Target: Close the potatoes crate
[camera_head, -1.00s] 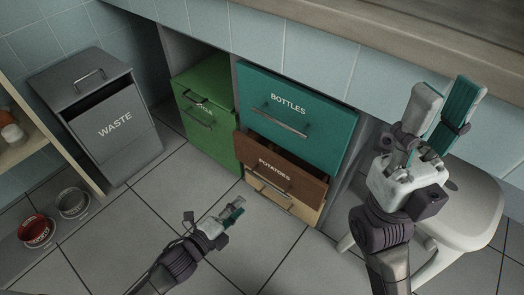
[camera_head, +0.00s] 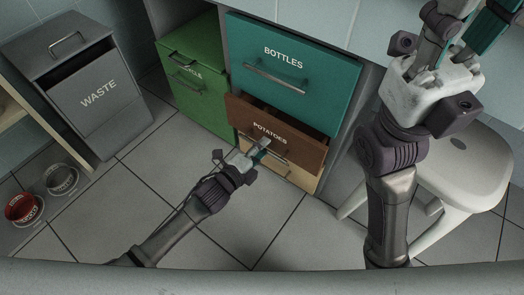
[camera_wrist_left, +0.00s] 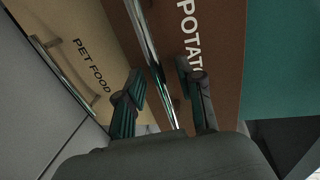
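The potatoes crate (camera_head: 300,148) is a brown drawer below the teal bottles drawer in the head view, and it stands partly pulled out with its dark inside showing. Its brown front also fills the middle of the left wrist view (camera_wrist_left: 225,75), with a silver bar handle (camera_wrist_left: 147,38) across it. My left gripper (camera_head: 262,148) is at the crate's front, by the handle. In the left wrist view its fingers (camera_wrist_left: 160,72) are apart, one on each side of the bar. My right gripper (camera_head: 468,22) is raised at the upper right, empty, fingers apart, with its tips cut off.
The teal bottles drawer (camera_head: 290,65) is above and the tan pet food drawer (camera_head: 290,176) below. A green crate (camera_head: 195,95) stands left. A grey waste bin (camera_head: 90,95), two bowls on the floor and a white stool (camera_head: 465,175) stand around. The floor in front is clear.

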